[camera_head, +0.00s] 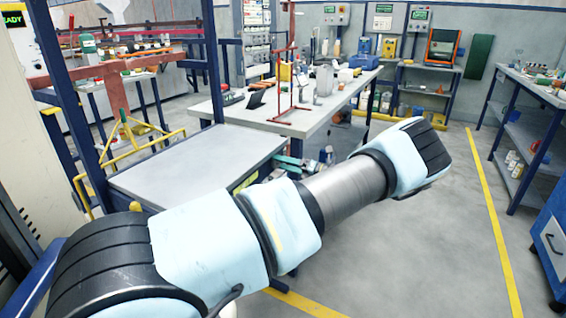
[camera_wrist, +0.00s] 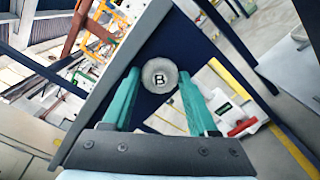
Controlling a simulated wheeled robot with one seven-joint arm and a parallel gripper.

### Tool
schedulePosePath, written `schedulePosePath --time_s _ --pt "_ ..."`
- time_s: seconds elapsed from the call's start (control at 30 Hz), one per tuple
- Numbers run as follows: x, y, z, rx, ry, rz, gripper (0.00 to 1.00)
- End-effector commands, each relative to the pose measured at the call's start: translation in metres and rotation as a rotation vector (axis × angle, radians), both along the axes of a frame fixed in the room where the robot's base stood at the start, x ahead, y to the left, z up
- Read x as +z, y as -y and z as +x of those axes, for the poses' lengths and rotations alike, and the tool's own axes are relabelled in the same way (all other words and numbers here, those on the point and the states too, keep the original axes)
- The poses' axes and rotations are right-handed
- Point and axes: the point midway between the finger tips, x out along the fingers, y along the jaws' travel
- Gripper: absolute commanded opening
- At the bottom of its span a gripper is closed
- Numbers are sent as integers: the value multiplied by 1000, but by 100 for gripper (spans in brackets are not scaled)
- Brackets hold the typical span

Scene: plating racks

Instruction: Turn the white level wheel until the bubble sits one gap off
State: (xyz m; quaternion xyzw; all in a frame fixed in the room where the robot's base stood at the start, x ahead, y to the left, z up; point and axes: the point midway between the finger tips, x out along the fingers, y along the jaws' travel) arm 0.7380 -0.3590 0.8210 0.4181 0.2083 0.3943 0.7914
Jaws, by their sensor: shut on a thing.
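In the head view my gripper (camera_head: 290,163) shows only in part at the table's edge, behind my arm, and the wheel is hidden there. A small yellow-green strip (camera_head: 246,181) shows on the table's edge beside it; I cannot tell whether it is the level. No bubble can be made out.
The grey-topped table (camera_head: 195,165) with blue legs stands in front of me, its top bare. A longer bench (camera_head: 335,100) with tools and containers stands behind it. A shelf rack (camera_head: 520,125) stands at the right. The floor (camera_head: 430,235) between is clear.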

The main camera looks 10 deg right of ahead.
Motion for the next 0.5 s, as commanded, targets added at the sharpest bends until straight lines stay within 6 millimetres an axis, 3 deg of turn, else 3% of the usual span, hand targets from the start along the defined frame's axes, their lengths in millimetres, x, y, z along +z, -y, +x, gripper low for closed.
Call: schedulePosePath --time_s 0.5 --pt "0 1 0 -2 -45 35 4"
